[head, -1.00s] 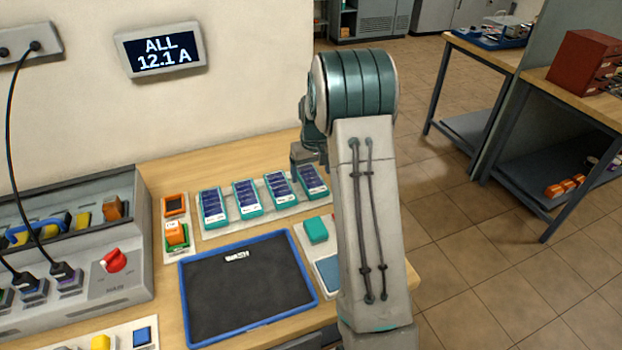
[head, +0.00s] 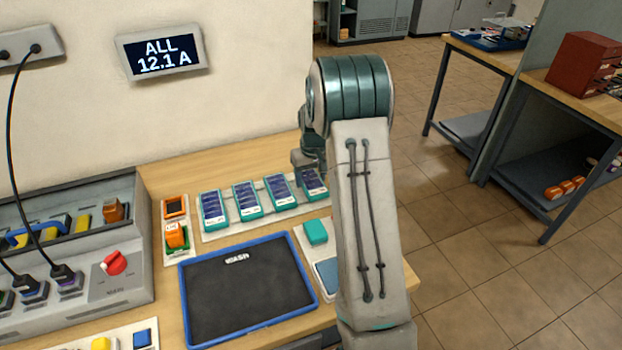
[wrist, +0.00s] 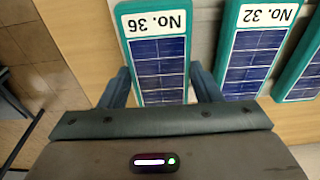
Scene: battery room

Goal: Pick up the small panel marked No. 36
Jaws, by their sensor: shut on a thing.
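The small panel marked No. 36 (wrist: 160,60) has a teal frame, dark blue cells and a white label. In the wrist view it lies between the fingers of my gripper (wrist: 163,90), which are shut on its sides. In the head view it is the rightmost panel of the row (head: 313,185), partly covered by my gripper (head: 310,162). It appears still at the level of the rack. The panel marked No. 32 (wrist: 257,45) stands beside it, apart from it.
More panels (head: 247,199) stand left along the pale rack (head: 226,230). A blue-rimmed dark tray (head: 181,285) lies in front. A teal block (head: 316,232) is near my arm. A grey console with a red knob (head: 113,262) stands at left.

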